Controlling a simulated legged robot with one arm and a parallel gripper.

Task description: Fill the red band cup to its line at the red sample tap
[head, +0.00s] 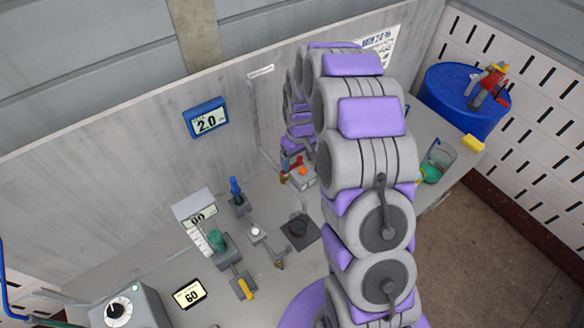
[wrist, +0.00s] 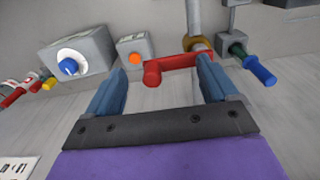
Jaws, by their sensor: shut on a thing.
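In the wrist view, my gripper (wrist: 162,70) has its two blue-grey fingers on either side of a red tap handle (wrist: 178,64) and is shut on it. The handle runs sideways from a brass-coloured collar on a grey pipe. I cannot make out a cup with a red band in either view.
A blue-handled tap (wrist: 262,70) is right of the red handle in the wrist view. A box with a blue knob (wrist: 68,66) is left. In the head view, green (head: 217,240) and yellow (head: 245,288) taps, a dark square plate (head: 312,222) and a blue drum (head: 445,90) stand around.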

